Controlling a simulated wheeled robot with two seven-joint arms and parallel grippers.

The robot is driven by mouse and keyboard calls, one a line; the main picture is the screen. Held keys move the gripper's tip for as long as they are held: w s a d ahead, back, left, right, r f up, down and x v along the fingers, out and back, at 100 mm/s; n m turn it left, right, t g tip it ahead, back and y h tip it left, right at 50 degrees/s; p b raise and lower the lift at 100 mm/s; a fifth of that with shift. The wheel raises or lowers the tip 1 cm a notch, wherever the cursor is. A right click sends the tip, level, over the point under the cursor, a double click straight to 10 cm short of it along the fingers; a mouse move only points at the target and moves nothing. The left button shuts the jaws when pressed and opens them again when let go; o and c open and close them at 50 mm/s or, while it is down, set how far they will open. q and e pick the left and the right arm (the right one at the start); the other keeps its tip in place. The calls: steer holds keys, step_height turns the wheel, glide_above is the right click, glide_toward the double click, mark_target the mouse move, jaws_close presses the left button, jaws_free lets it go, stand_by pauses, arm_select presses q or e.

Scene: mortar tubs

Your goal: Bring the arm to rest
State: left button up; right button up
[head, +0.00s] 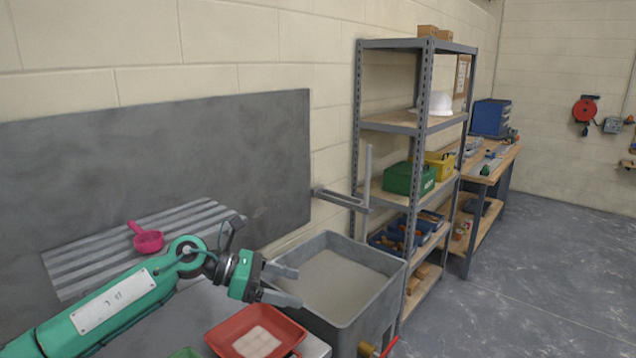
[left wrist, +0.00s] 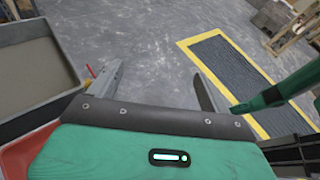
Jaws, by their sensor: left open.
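My left gripper (head: 283,284) is open and empty. In the head view it is at the end of the green arm, by the left rim of the grey tub (head: 368,308), which has a pale, flat fill. In the left wrist view the two grey fingers (left wrist: 160,88) stand wide apart with only floor between them. The tub (left wrist: 65,58) shows there at the left. The wrist view also shows a green arm link at the right, which is mine. My right gripper is not in view in the head view.
A red tray (head: 225,333) with pale contents sits left of the tub. A pink scoop (head: 147,239) lies on a ribbed grey board (head: 85,266). A metal shelf (head: 400,126) stands behind the tub. Open floor (head: 530,300) lies to the right. A yellow-edged mat (left wrist: 225,78) is on the floor.

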arm_select(q)
steer(key=s+d+r+n+t+h, duration=0.2)
steer(key=s+d+n+t+h, duration=0.1)
steer(key=d+n+h, duration=0.25)
steer(key=s+a+f+m+t+y, duration=0.4)
steer(key=a+f+m+t+y, duration=0.35)
steer(key=m, duration=1.05)
steer(key=s+a+f+m+t+y, duration=0.35)
steer(key=a+f+m+y, duration=0.65)
steer(key=m, duration=0.8)
steer(key=s+a+f+n+g+y, duration=0.1)
steer(key=s+a+f+n+g, duration=0.15)
steer(key=s+f+g, duration=0.4)
steer(key=s+a+f+n+g, duration=0.1)
steer(key=s+f+n, duration=0.25)
steer(key=s, duration=0.65)
steer(key=s+a+f+n+g+y, duration=0.1)
steer(key=s+f+n+g, duration=0.25)
steer(key=s+f, duration=0.4)
step_height(320, 180, down, 29)
steer(key=s+m+g, duration=0.1)
steer(key=s+g, duration=0.1)
steer(key=s+a+f, duration=0.1)
steer(key=s+f, duration=0.8)
steer(key=s+a+f+g, duration=0.1)
steer(key=s+a+f, duration=0.1)
steer(key=s+f, duration=0.8)
steer(key=shift+a+m, duration=0.3)
